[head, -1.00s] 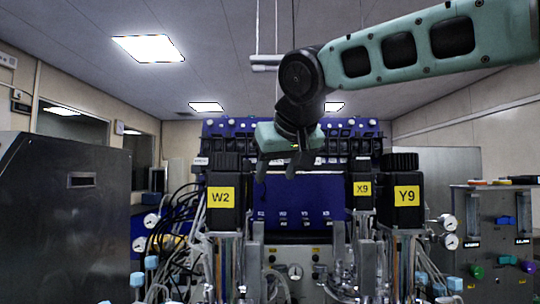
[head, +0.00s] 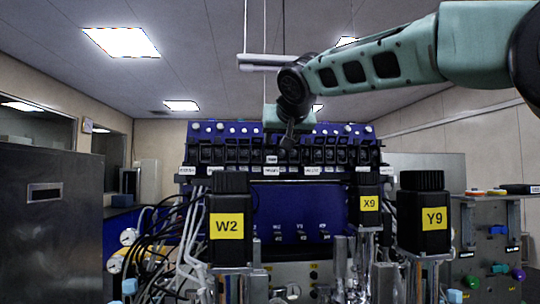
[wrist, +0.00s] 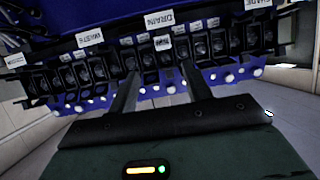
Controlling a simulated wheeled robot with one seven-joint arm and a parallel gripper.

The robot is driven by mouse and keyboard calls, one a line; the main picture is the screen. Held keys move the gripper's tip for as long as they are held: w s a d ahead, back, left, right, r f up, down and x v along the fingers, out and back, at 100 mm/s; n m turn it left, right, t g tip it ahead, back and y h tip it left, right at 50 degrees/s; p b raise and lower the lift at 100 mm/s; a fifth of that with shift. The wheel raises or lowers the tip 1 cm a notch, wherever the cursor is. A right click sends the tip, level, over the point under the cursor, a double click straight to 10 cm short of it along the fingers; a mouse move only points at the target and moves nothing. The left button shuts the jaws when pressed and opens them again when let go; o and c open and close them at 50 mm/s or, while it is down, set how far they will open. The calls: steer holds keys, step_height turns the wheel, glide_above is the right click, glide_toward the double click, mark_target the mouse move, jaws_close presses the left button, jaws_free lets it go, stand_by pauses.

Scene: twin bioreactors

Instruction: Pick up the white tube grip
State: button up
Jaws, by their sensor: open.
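A small white block (wrist: 162,43) sits on the row of black clamps, beside the DRAIN label; it looks like the white tube grip, but it is too small to be sure. It also shows in the head view (head: 272,159), at the middle of the row. My gripper (wrist: 158,74) is open and empty in the wrist view. Its two fingers point toward the clamp row, with the white block ahead of the gap between them and apart from them. In the head view my gripper (head: 288,143) hangs in front of the row's middle, its fingers nearly overlapping.
The clamp row tops a blue panel (head: 290,212). Black motor blocks W2 (head: 230,200), X9 (head: 369,190) and Y9 (head: 423,200) stand in front. A dark steel cabinet (head: 50,235) is at left and a valve panel (head: 490,245) at right. Tubes crowd the lower middle.

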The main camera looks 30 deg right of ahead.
mark_target(273, 163)
steer(key=p+x, duration=0.1)
steer(key=x, duration=0.1)
steer(key=p+x, duration=0.2)
steer(key=x, duration=0.1)
steer(key=p+x, duration=0.1)
steer(key=x, duration=0.1)
steer(key=shift+w+a+f, duration=0.15)
steer(key=shift+w+a, duration=0.15)
steer(key=shift+w, duration=0.1)
steer(key=shift+w+d+f, duration=0.1)
steer(key=shift+w+f, duration=0.15)
steer(key=shift+w, duration=0.1)
steer(key=shift+c, duration=0.3)
steer(key=c, duration=1)
